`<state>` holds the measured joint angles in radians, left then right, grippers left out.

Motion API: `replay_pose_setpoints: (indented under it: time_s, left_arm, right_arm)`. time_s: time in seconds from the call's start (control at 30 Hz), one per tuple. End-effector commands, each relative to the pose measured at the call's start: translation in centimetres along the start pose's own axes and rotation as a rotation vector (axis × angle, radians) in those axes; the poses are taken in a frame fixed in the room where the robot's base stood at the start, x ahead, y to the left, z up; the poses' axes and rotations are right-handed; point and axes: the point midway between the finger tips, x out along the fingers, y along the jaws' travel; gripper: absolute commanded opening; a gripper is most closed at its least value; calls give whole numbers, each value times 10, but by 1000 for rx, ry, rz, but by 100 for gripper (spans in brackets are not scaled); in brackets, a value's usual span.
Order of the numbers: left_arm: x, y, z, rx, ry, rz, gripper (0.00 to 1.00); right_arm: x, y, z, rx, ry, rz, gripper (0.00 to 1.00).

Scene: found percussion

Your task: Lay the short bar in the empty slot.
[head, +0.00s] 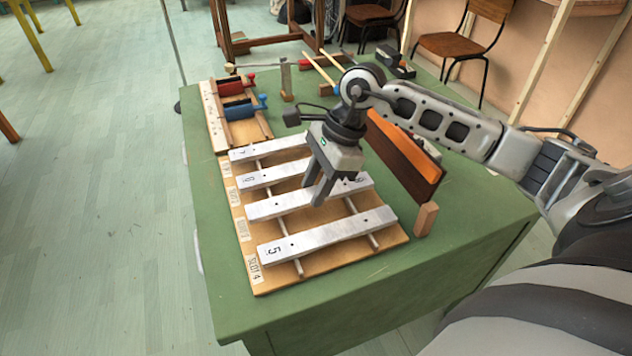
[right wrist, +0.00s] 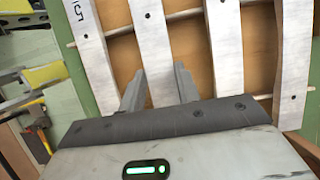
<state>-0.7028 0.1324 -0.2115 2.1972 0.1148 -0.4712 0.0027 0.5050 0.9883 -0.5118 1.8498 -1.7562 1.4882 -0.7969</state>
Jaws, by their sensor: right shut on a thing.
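A wooden board (head: 375,245) on the green table carries white metal bars laid across two thin rails, with slot labels along its left edge. My right gripper (head: 314,195) points down over the board, its fingers shut on the sides of the third bar from the back (head: 262,208). This bar also shows between the fingers (right wrist: 159,90) in the right wrist view (right wrist: 154,45). It lies between its neighbours, level with the third label; I cannot tell whether it rests fully on the rails. The front bar (head: 330,236) is marked 5. My left gripper is not in view.
An upright orange-brown wooden panel (head: 405,160) and a small wooden block (head: 426,219) stand right of the board. A wooden tray (head: 212,118) with red and blue items is behind it. Sticks (head: 318,68) lie farther back. The table's front strip is clear.

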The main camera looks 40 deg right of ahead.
Motion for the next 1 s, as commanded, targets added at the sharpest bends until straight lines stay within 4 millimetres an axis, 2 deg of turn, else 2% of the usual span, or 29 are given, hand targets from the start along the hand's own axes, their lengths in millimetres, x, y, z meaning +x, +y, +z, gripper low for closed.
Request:
replay_pose_setpoints:
  time_s: [0.37, 0.4, 0.47, 0.5, 0.87, 1.0]
  left_arm:
    - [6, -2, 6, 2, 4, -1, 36]
    - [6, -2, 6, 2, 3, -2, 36]
    - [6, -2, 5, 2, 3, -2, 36]
    - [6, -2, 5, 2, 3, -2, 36]
    - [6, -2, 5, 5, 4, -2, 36]
    - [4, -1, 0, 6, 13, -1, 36]
  right_arm:
    - [7, 0, -3, 0, -1, -1, 4]
    - [6, 0, -2, 0, -1, -1, 38]
    - [6, 0, -2, 0, -1, -1, 55]
    - [6, 0, -2, 0, -1, -1, 58]
    - [6, 0, -3, 0, 0, 0, 58]
    - [-17, -1, -3, 0, 1, -5, 58]
